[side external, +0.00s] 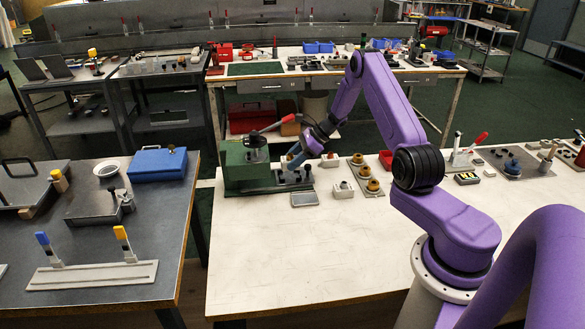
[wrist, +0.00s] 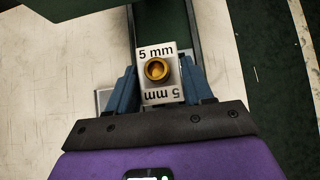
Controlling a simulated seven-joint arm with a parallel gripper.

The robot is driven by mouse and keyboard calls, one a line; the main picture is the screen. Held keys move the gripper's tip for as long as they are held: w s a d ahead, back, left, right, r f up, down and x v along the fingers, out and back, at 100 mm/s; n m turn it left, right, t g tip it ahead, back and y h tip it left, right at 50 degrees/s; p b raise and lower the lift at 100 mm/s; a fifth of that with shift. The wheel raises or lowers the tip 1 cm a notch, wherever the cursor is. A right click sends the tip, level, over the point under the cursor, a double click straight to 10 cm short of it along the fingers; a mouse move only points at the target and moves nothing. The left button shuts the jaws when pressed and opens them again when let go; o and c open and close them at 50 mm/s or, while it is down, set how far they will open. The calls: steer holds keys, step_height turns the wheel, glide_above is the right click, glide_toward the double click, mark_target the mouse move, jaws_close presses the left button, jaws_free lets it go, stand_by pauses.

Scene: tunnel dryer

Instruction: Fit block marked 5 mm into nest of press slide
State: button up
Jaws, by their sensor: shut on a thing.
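The block marked 5 mm (wrist: 158,75) is a light block with a brass ring on top and black "5 mm" print on two sides. In the wrist view it sits between the two blue fingers of my gripper (wrist: 160,88), which is shut on it. In the side view my gripper (side external: 292,158) is over the right end of the green press (side external: 242,166), just above the base with the slide. In the wrist view a dark green track with dark rails (wrist: 135,28) runs beneath and beyond the block. The nest is hidden from view; I cannot tell whether the block touches it.
A red-handled lever (side external: 278,123) rises from the press. A small grey plate (side external: 305,198) lies in front of it. To the right are a white block (side external: 343,190) and brass-topped pieces (side external: 374,185). The bench's front (side external: 300,255) is clear.

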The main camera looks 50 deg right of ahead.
steer(key=shift+w+d+f, duration=0.1)
steer(key=shift+w+f, duration=0.25)
steer(key=shift+f, duration=1.55)
steer(key=shift+f, duration=0.2)
steer(key=o, duration=1.2)
steer(key=shift+r, duration=0.1)
steer(key=shift+s+d+r, duration=0.1)
steer(key=shift+d+r, duration=0.05)
steer(key=shift+r, duration=0.1)
steer(key=v, duration=1.1)
steer(key=shift+s+r, duration=0.2)
steer(key=shift+r, duration=0.05)
steer(key=shift+d, duration=0.15)
